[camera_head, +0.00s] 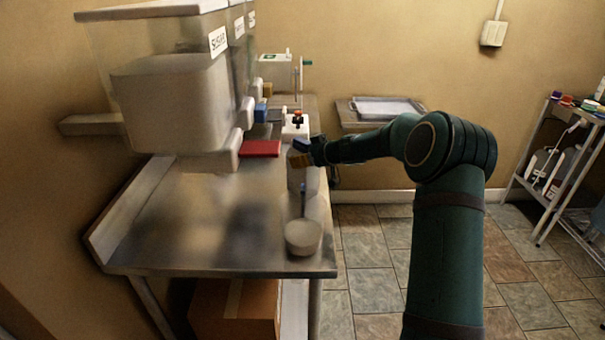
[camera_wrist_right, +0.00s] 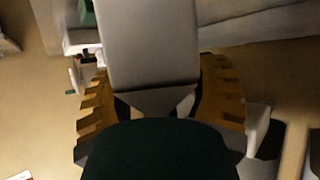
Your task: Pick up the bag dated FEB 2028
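A plain grey upright shape, likely a bag (camera_head: 311,180), stands at the right edge of the steel table, just below my right gripper (camera_head: 302,154). In the right wrist view a grey bag-like body (camera_wrist_right: 148,45) with a tapered, folded end lies between the two toothed, orange-brown fingers of my right gripper (camera_wrist_right: 155,88). The fingers are spread wide, one on each side of it. I cannot tell whether they touch it. No date can be read on it in either view. My left gripper is not in view.
The steel table (camera_head: 190,215) has clear room at its front. A pale round scoop (camera_head: 303,238) lies near its front right corner. A large clear bin dispenser (camera_head: 165,105) stands at the back left. A red item (camera_head: 260,148) lies beside it. A rack (camera_head: 560,165) stands far right.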

